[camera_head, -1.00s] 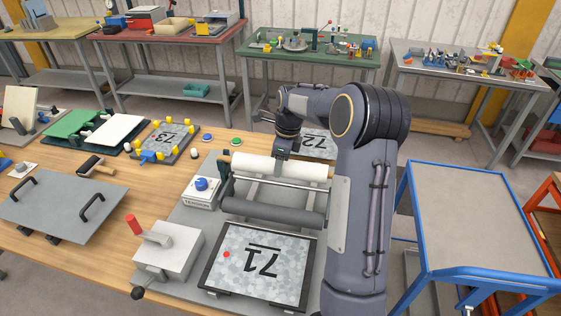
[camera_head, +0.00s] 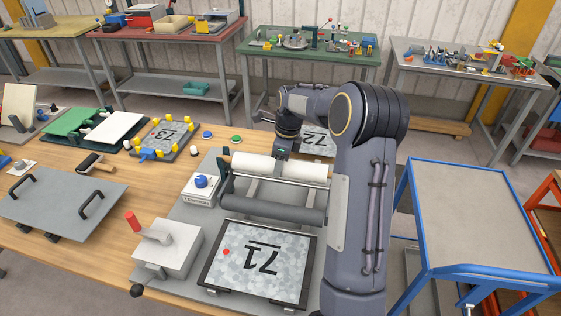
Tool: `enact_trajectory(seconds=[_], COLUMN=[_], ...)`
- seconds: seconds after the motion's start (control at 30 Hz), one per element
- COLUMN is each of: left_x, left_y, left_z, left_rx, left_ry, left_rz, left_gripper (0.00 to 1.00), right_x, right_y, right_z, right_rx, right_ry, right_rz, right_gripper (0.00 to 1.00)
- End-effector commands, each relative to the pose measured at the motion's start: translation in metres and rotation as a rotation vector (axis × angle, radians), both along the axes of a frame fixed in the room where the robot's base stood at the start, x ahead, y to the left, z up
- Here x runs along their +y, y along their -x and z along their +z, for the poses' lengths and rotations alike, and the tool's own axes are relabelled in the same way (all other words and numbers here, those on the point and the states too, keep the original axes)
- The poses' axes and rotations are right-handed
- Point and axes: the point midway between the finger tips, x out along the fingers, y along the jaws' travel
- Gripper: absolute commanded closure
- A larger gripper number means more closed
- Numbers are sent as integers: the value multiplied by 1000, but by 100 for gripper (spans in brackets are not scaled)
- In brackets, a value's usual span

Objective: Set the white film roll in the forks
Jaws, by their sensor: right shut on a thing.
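The white film roll (camera_head: 257,164) lies level, left to right, at the back of the bender frame, with a wooden core end showing at its left. My right gripper (camera_head: 283,157) is shut on the roll near its middle, reaching it from above. The dark left fork (camera_head: 226,178) stands at the roll's left end. I cannot tell whether the core rests in its slot. My right arm hides the roll's right end and the fork there. My left gripper is not in view.
A dark grey roller (camera_head: 270,209) lies in front of the roll. A white tension box with a blue knob (camera_head: 201,190) stands left of the frame. A blue cart (camera_head: 470,215) stands at right.

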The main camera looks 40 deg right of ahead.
Motion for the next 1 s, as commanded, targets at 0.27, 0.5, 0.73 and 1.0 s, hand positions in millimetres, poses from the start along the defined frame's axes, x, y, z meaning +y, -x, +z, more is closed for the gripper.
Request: enact_trajectory(seconds=[0.27,0.5,0.73,1.0], left_x=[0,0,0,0], left_y=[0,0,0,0], left_z=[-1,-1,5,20], left_rx=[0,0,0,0], left_ry=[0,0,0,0], left_rz=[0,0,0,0], left_gripper=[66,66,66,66], right_x=[0,0,-1,-6], right_y=[0,0,0,4], right_z=[-2,-2,5,46], right_rx=[0,0,0,-4], right_ry=[0,0,0,2], right_rz=[0,0,0,0], right_gripper=[41,24,24,24])
